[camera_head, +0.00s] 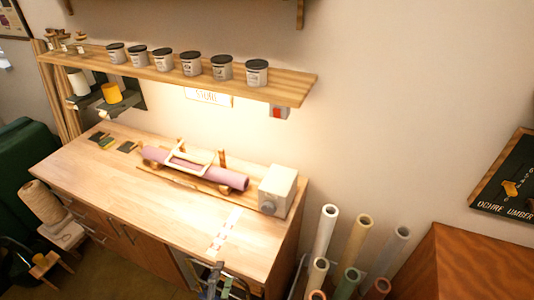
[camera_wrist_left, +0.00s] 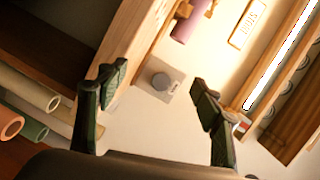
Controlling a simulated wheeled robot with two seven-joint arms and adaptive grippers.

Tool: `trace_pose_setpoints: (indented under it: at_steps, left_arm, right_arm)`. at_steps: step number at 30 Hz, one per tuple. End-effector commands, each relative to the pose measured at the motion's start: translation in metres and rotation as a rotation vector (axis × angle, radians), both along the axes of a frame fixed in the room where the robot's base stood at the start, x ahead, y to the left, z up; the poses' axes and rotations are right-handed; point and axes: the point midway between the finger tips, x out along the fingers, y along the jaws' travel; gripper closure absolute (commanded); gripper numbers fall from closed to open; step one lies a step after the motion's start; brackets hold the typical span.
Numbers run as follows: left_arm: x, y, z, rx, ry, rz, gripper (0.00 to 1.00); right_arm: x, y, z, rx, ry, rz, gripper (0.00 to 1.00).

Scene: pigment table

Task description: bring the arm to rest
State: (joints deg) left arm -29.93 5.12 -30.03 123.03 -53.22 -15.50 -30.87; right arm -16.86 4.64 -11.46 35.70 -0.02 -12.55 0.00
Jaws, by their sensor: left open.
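My left gripper (camera_head: 224,278) shows at the bottom edge of the head view, near the front right end of the workbench (camera_head: 130,192). In the left wrist view its two dark fingers (camera_wrist_left: 160,85) stand wide apart with nothing between them. Beyond them is a grey box with a round knob (camera_wrist_left: 162,82), which stands at the right end of the bench in the head view (camera_head: 277,190). The gripper appears clear of the box. My right gripper is in neither view.
A mauve roller (camera_head: 205,172) in a wooden frame lies on the bench. A shelf (camera_head: 290,91) above holds several lidded tins (camera_head: 192,64). Several paper rolls (camera_head: 325,230) stand right of the bench. The front left benchtop is clear.

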Motion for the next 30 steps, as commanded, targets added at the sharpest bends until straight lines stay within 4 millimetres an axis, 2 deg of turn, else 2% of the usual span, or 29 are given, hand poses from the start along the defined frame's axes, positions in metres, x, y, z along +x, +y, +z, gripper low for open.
trace_pose_setpoints:
  at_steps: [5, 7, 10, 13, 15, 20, 30]
  left_arm:
    - [-0.002, 0.065, -0.024, -0.141, 0.134, 0.182, 0.4]
    - [-0.009, 0.099, -0.039, -0.226, 0.213, 0.284, 0.4]
    - [-0.032, 0.151, -0.07, -0.388, 0.361, 0.466, 0.4]
    - [-0.063, 0.186, -0.098, -0.545, 0.508, 0.632, 0.4]
    - [-0.084, 0.199, -0.112, -0.628, 0.593, 0.718, 0.4]
    - [-0.124, 0.212, -0.133, -0.76, 0.742, 0.857, 0.4]
    - [-0.191, 0.212, -0.149, -0.925, 0.984, 1.049, 0.4]
  right_arm:
    - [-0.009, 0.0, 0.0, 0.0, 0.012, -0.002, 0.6]
    - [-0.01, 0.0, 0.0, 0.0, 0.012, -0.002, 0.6]
    - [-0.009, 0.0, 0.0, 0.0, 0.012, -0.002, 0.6]
    - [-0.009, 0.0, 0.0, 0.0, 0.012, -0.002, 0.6]
    - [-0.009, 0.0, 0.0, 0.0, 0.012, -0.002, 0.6]
    - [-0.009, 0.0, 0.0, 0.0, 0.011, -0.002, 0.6]
    - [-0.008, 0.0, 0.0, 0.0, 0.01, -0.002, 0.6]
